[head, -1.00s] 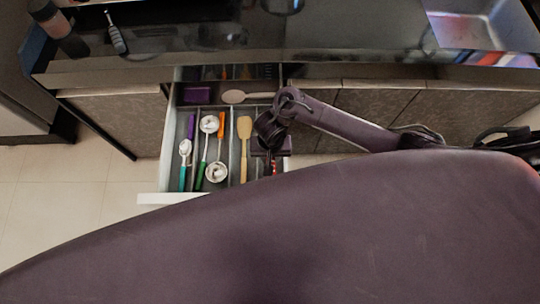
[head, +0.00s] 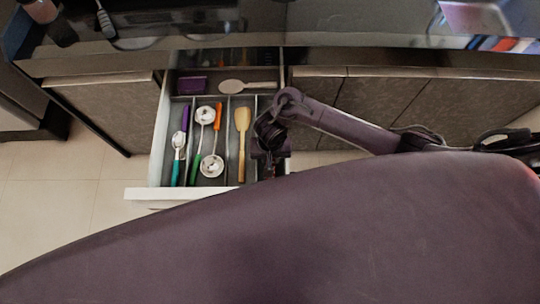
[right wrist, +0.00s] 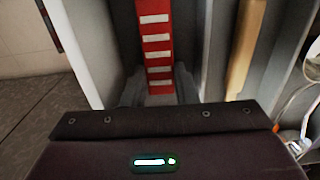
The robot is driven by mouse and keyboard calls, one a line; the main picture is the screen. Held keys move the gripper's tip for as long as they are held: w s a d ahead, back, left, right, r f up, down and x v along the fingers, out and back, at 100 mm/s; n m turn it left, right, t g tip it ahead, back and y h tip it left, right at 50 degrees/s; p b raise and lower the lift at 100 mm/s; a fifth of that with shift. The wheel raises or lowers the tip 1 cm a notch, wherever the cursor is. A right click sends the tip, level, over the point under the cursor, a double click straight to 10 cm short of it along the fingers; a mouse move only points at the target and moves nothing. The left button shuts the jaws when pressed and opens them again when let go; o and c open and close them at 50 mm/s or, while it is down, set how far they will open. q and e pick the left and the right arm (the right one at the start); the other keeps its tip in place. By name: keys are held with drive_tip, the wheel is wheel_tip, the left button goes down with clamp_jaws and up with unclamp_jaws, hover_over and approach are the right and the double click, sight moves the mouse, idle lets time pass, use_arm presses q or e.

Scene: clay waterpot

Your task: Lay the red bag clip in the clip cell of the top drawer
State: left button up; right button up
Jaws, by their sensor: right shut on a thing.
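The top drawer (head: 135,193) is pulled open, its long cells full of utensils. My right gripper (head: 270,168) is over the drawer's rightmost front cell, beside the wooden spatula's cell. In the right wrist view the gripper (right wrist: 160,92) is shut on the red bag clip (right wrist: 156,40), a long red bar with white stripes. The clip lines up lengthwise with that cell, between the drawer's side wall (right wrist: 88,45) and a divider (right wrist: 211,50). I cannot tell whether it touches the cell floor. In the head view the arm hides the clip. My left gripper is not in view.
A wooden spatula (head: 242,120) fills the neighbouring cell, with ladles and spoons (head: 210,165) further left. A purple box (head: 192,86) and a pale spoon (head: 235,86) lie at the drawer's back. The counter edge (head: 350,62) overhangs behind.

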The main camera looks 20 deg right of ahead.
idle(0.3)
drive_tip(key=o, duration=1)
wheel_tip(320, 180, up, 8)
drive_tip(key=p, duration=0.4)
drive_tip(key=shift+a+p, duration=0.1)
drive_tip(key=shift+p, duration=0.2)
drive_tip(key=shift+f, duration=0.1)
